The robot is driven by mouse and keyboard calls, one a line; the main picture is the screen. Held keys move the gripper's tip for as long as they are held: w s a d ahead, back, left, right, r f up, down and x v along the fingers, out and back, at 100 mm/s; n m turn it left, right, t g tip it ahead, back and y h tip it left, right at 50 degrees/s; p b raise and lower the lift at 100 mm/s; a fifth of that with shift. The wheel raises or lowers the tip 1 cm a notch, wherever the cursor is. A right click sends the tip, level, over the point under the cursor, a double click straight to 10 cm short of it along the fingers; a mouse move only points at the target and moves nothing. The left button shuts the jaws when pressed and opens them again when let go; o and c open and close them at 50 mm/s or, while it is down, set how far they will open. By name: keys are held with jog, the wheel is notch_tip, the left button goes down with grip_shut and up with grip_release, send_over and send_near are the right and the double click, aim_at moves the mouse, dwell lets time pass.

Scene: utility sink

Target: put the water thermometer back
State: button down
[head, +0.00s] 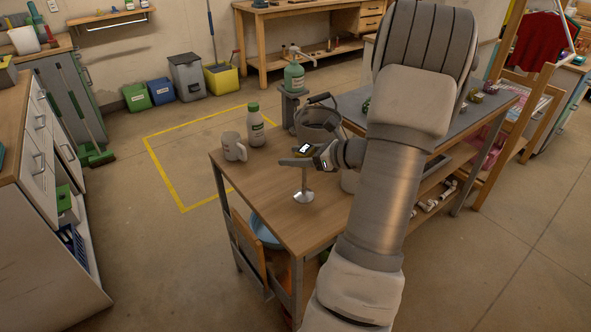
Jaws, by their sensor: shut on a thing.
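My gripper (293,160) reaches in from the right above the wooden worktable (275,216), pointing left. Its jaws are shut on what looks like the water thermometer (304,174), a thin upright pale stem below the fingers. A small dark piece with a white face shows just above the fingers; I cannot tell whether it belongs to the thermometer. Directly below the stem is a silver, flared round piece (303,196) at the tabletop. I cannot tell whether the stem is joined to it, stands in it or only hangs over it.
A grey mug (233,147) and a white bottle with a green cap (255,126) stand at the table's back left. A grey bucket (318,119) is behind my gripper. The front left tabletop is clear. My arm hides much of the right side.

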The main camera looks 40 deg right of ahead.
jog(key=shift+f+b, duration=0.4)
jog(key=shift+f, duration=1.5)
jog(key=shift+f, duration=0.25)
jog(key=shift+c, duration=0.4)
grip_release()
jog(key=shift+r, duration=0.1)
jog(key=shift+r, duration=0.1)
jog(key=shift+s+d+r, duration=0.1)
jog(key=shift+s+r, duration=0.05)
jog(key=shift+s, duration=0.05)
jog(key=p+v, duration=0.1)
jog(key=v, duration=1)
jog(key=shift+s, duration=0.25)
